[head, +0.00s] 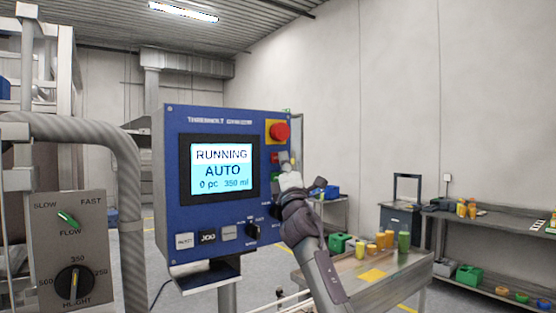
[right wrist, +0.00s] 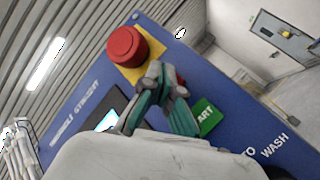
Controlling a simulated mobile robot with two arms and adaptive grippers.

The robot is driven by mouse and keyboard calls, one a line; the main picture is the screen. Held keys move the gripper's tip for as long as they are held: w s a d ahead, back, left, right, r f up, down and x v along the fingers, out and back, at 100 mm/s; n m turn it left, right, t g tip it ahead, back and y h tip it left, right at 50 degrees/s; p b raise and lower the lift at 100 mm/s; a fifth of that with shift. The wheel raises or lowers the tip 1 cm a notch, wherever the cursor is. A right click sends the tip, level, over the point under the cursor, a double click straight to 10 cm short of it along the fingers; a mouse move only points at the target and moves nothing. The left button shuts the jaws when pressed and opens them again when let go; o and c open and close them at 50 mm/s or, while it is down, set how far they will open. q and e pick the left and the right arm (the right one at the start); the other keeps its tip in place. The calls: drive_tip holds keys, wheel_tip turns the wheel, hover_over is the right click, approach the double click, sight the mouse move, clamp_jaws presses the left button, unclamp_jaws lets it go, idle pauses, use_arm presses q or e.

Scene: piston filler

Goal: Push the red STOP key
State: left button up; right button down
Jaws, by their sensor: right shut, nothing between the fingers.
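The blue control panel (head: 215,112) stands in the middle of the head view, its screen (head: 222,170) reading RUNNING, AUTO, 0 pc 350 ml. The red STOP key (head: 275,157) is at its right side, below a red mushroom button (head: 280,131) on a yellow plate. My right gripper (head: 286,163) is shut and empty, its tips in front of or beside the red key. In the right wrist view, the fingers (right wrist: 160,82) hide most of the red key (right wrist: 181,82); I cannot tell whether they touch it. The green START key (right wrist: 208,119) lies beside them. My left gripper is not in view.
The mushroom button (right wrist: 126,45) is close to my right fingertips. Mode keys (head: 207,237) and a rotary switch (head: 253,231) line the panel's bottom. A grey dial box (head: 70,215) and thick hose (head: 130,190) stand at left. Tables with containers are behind at right.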

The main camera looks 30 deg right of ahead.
drive_tip(key=shift+w+b, duration=0.35)
drive_tip(key=shift+b, duration=0.1)
idle(0.3)
idle(0.3)
drive_tip(key=shift+s+r+p, duration=0.1)
drive_tip(key=shift+s+p, duration=0.3)
drive_tip(key=shift+p, duration=0.25)
drive_tip(key=shift+s, duration=0.4)
drive_tip(key=s+p, duration=0.3)
drive_tip(key=s, duration=0.2)
drive_tip(key=shift+d, duration=0.2)
